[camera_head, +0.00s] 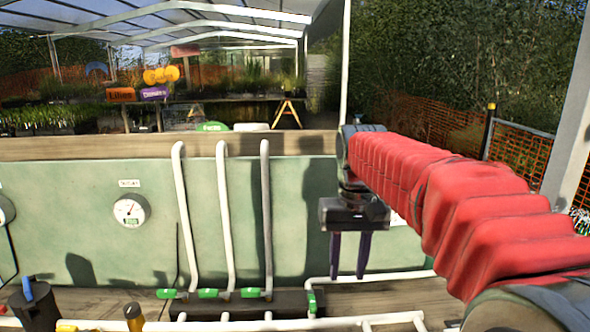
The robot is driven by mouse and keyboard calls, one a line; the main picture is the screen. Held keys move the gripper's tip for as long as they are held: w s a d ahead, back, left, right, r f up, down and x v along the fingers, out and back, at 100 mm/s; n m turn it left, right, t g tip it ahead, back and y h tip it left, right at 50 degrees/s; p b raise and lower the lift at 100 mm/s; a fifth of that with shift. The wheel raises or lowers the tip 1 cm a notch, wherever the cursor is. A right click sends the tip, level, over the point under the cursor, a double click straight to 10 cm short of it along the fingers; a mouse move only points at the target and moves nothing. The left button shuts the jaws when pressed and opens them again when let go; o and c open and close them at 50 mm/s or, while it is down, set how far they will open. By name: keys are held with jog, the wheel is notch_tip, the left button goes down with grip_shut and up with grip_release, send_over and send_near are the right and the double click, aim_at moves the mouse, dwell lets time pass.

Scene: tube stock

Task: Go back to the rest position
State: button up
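My gripper (348,275) hangs fingers-down at the end of my red-sleeved arm, right of the middle of the head view. Its two dark fingers stand apart with green panel showing between them, so it is open and empty. It appears in front of the pale green panel (90,215), to the right of the upright white pipes. I cannot tell how far the fingertips are from the panel or the white pipe behind them.
Three upright white pipes (224,215) with green-handled valves (208,293) stand left of my gripper. A round gauge (131,210) is on the panel. A dark container (35,305) stands at lower left. A wooden ledge (60,148) tops the panel. Orange mesh fencing (520,150) is at right.

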jog(key=s+d+f+t, duration=0.2)
jog(key=s+f, duration=0.1)
jog(key=s, duration=0.7)
jog(key=s+d+f+t, duration=0.3)
jog(key=s+f, duration=0.1)
jog(key=s, duration=0.7)
jog(key=shift+f+t, duration=0.2)
jog(key=shift+t, duration=0.1)
